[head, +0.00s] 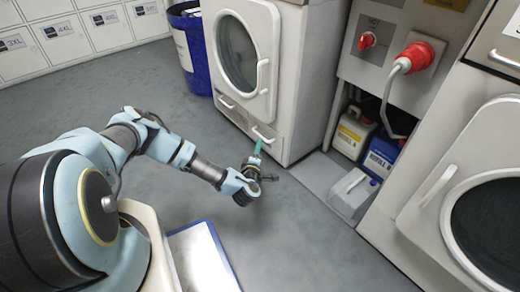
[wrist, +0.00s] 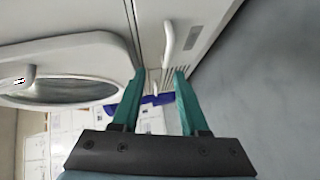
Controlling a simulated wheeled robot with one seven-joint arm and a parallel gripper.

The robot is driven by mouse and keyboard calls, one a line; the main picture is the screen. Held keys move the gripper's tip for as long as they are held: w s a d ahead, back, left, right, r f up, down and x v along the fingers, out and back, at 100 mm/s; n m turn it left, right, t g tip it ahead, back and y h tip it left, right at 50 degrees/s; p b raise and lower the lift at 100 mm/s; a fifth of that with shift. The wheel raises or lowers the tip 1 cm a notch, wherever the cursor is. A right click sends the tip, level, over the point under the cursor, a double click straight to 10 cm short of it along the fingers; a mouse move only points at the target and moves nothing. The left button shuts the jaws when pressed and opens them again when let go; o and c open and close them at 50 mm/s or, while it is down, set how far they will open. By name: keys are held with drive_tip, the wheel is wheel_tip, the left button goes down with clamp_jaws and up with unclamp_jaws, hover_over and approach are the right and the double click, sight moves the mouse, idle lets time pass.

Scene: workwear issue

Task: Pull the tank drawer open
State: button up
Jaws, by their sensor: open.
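The tank drawer (head: 251,127) appears to be the low panel on the right of the middle white machine's base, and it looks shut and flush. Its white bar handle (head: 263,135) also shows in the wrist view (wrist: 168,42), upright there and above the gap between my fingertips. My gripper (head: 257,149) is open and empty, with teal fingers just in front of and below this handle in the head view. In the wrist view the fingertips (wrist: 160,73) look apart from the handle. I cannot tell the exact distance.
A second handle (head: 225,101) sits further left on the base. The round machine door (head: 241,50) is above. A blue bin (head: 193,45) stands behind left. The floor (head: 305,235) in front is clear.

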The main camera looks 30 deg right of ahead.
drive_tip(key=f+b+x, duration=0.1)
drive_tip(key=b+x, duration=0.3)
drive_tip(key=x, duration=0.6)
drive_tip(key=shift+a+f+n+y+b, duration=0.15)
drive_tip(key=shift+f+n+y+b, duration=0.15)
drive_tip(key=shift+f+n+y, duration=0.1)
drive_tip(key=shift+w, duration=0.15)
drive_tip(key=shift+c, duration=0.3)
clamp_jaws()
idle(0.6)
